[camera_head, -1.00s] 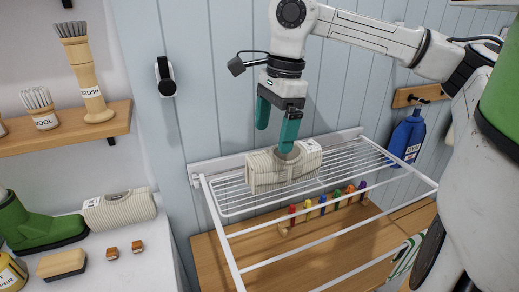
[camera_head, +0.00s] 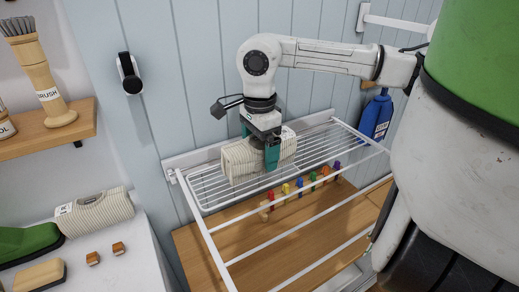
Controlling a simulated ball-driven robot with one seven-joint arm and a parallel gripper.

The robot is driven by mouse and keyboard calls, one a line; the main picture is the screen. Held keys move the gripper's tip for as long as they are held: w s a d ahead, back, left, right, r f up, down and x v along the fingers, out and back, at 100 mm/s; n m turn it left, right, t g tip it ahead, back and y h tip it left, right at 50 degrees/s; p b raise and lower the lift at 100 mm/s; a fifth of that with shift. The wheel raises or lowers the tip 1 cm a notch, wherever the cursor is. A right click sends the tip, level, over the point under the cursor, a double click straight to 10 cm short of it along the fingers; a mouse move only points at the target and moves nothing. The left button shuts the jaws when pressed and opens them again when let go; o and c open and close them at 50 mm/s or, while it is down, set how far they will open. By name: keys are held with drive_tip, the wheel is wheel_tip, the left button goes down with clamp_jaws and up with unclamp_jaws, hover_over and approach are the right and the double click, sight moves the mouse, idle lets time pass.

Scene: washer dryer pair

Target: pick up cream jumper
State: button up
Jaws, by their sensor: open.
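A cream ribbed folded jumper (camera_head: 240,163) with a white tag lies on the white wire drying rack (camera_head: 217,193). My gripper (camera_head: 260,156) is right over it, pointing down. Its teal fingers are open, one in front of the jumper's near side and the other toward its back. The far finger's tip is partly hidden, so I cannot tell whether either finger touches the cloth. A second cream ribbed folded piece (camera_head: 96,214) with a tag lies on the white surface at the left.
Coloured pegs (camera_head: 300,187) stand in a row under the rack. A blue bottle (camera_head: 376,116) hangs or stands at the right wall. A shelf (camera_head: 60,133) holds brushes.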

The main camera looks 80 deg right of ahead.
drive_tip(key=shift+f, duration=0.6)
drive_tip(key=c, duration=1.4)
drive_tip(key=shift+r, duration=0.1)
drive_tip(key=shift+r, duration=0.55)
drive_tip(key=s+a+r+b, duration=0.1)
drive_tip(key=s+a+r, duration=0.1)
drive_tip(key=s+r, duration=0.2)
drive_tip(key=s+a+r+b, duration=0.1)
drive_tip(key=s+a+r, duration=0.2)
drive_tip(key=s+r, duration=0.1)
drive_tip(key=s+a+r+b, duration=0.1)
drive_tip(key=s+a+r, duration=0.1)
drive_tip(key=s+r, duration=0.1)
drive_tip(key=shift+s+a+r+b, duration=0.25)
drive_tip(key=shift+s+r+b, duration=0.1)
drive_tip(key=shift+s+r, duration=0.1)
